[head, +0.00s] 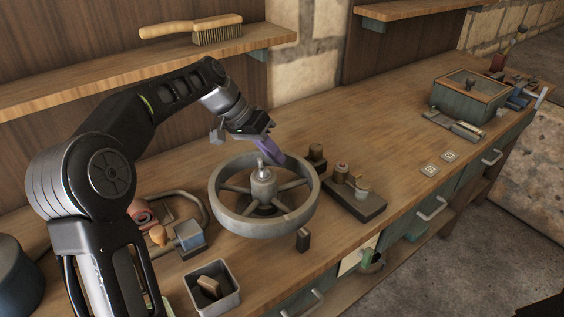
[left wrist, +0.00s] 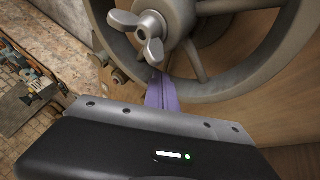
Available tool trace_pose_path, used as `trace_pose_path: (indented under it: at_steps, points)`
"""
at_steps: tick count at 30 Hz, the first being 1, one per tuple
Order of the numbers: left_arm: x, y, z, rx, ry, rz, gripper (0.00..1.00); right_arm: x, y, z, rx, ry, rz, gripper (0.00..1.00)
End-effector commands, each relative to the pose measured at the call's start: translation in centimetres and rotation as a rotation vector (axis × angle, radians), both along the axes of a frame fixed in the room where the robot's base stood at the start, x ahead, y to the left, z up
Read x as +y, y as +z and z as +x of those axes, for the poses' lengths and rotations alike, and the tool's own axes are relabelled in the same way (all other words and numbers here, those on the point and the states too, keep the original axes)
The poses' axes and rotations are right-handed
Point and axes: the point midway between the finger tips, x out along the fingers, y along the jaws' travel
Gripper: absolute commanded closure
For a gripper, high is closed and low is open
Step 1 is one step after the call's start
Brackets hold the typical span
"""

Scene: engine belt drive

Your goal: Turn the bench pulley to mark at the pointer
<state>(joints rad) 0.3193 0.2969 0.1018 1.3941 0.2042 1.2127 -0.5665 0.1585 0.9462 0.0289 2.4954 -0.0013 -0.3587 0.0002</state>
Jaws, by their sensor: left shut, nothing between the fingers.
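The bench pulley (head: 224,205) is a grey spoked wheel lying flat on the bench, with a wing nut (head: 262,168) on its hub. My left gripper (head: 278,158) has purple fingers and reaches over the far side of the wheel, near the inner rim. In the left wrist view the fingers (left wrist: 160,95) are together and empty, beside the pulley rim (left wrist: 110,55) and below the wing nut (left wrist: 145,32). I cannot tell whether they touch the wheel. A small dark block (head: 303,240) stands at the near rim; I cannot tell whether it is the pointer. No mark is readable.
A dark block with small parts (head: 358,205) sits right of the pulley. A square tin (head: 212,290) and a clamp-like tool (head: 188,237) lie to the left. A green box (head: 468,97) stands at the far right. The bench between is mostly clear.

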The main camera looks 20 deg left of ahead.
Motion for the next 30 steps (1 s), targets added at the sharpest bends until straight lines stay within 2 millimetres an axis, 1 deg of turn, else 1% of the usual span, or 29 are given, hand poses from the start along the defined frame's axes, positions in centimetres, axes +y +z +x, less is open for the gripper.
trace_pose_path:
  at_steps: [1,3,6,10,19,20,23,26,27,29,30]
  points:
    - [0.5,0.8,-0.2,-0.004,0.002,0.001,1.0,0.0,0.0,0.0,0.0,0.0,0.0,0.56]
    - [1.0,1.8,-0.5,-0.003,0.002,0.001,1.0,0.0,0.0,0.0,0.0,0.0,0.0,0.56]
    - [1.6,2.8,-0.9,-0.002,0.001,0.0,1.0,0.0,0.1,0.0,0.0,0.0,0.0,0.56]
    - [1.9,3.3,-1.1,-0.001,0.0,0.0,1.0,0.0,0.1,0.0,0.0,0.0,0.0,0.56]
    - [1.8,3.4,-1.1,-0.001,-0.003,0.0,1.0,0.0,0.1,0.0,0.0,0.0,0.0,0.56]
    - [1.6,3.6,-1.1,-0.004,-0.006,0.001,1.0,0.0,0.1,0.0,0.0,0.0,0.0,0.56]
    - [1.2,5.3,-1.3,-0.035,-0.012,0.011,1.0,0.0,0.1,0.0,0.0,0.0,0.0,0.56]
    - [0.7,7.3,-2.8,-0.06,-0.017,0.026,1.0,0.0,0.2,0.0,0.0,0.0,0.0,0.56]
    - [0.4,8.0,-3.9,-0.077,-0.036,0.035,1.0,0.0,0.2,0.0,0.0,0.0,0.0,0.56]
    - [-0.1,8.6,-5.9,-0.133,-0.133,0.071,1.0,0.0,0.3,0.0,0.0,0.0,0.0,0.56]
    - [-0.3,8.7,-7.1,-0.176,-0.215,0.097,1.0,0.0,0.3,0.0,0.0,0.0,0.0,0.56]
